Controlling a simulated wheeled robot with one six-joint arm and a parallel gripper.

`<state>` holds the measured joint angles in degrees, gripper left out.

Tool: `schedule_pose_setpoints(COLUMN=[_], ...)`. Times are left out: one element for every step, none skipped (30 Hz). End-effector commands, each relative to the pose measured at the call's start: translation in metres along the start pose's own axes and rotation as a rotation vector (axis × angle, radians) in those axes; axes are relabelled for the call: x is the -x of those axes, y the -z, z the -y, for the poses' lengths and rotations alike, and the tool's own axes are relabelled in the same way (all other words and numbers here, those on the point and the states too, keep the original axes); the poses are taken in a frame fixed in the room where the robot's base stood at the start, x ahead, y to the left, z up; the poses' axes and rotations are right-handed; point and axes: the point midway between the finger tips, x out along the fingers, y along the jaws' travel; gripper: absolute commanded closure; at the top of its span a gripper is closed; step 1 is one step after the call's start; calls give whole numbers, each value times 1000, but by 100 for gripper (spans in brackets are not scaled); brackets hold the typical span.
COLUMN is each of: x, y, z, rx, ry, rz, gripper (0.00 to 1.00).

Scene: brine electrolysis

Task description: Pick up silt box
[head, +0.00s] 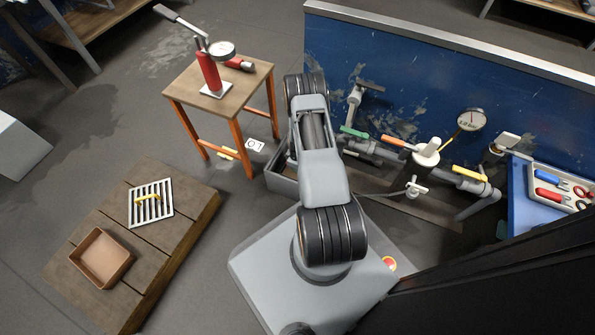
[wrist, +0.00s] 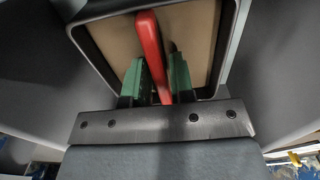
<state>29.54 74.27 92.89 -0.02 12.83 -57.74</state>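In the wrist view a box with a dark rim and a tan inside (wrist: 195,22), which I take for the silt box, lies ahead of my gripper. A red bar-like handle (wrist: 149,35) crosses its opening. The green fingers of my gripper (wrist: 163,75) stand on either side of the handle, close to it; whether both press on it is not clear. In the head view a grey box (head: 281,183) shows low beside the wooden stand, partly hidden by my arm. My gripper is hidden behind my arm there.
A wooden stand (head: 190,90) with orange legs carries a red hand pump (head: 208,72). A low wooden platform (head: 160,237) holds a brown tray (head: 101,258) and a grate (head: 150,203). Pipes and valves (head: 425,155) line the blue wall at right. Floor between platform and stand is mostly clear.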

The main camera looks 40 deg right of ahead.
Motion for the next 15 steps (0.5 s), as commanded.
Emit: schedule_pose_setpoints(x=[0, 0, 0, 0, 0, 0, 0, 0, 0, 0, 0, 0, 0, 0, 0], y=[0, 0, 0, 0, 0, 0, 0, 0, 0, 0, 0, 0, 0, 0, 0], z=[0, 0, 0, 0, 0, 0, 0, 0, 0, 0, 0, 0, 0, 0, 0], rx=[0, 0, 0, 0, 0, 0, 0, 0, 0, 0, 0, 0, 0, 0, 0], ry=[0, 0, 0, 0, 0, 0, 0, 0, 0, 0, 0, 0, 0, 0, 0], rz=[0, 0, 0, 0, 0, 0, 0, 0, 0, 0, 0, 0, 0, 0, 0], gripper=[82, 85, 89, 92, 95, 99, 100, 100, 100, 100, 100, 100, 100, 100, 100])
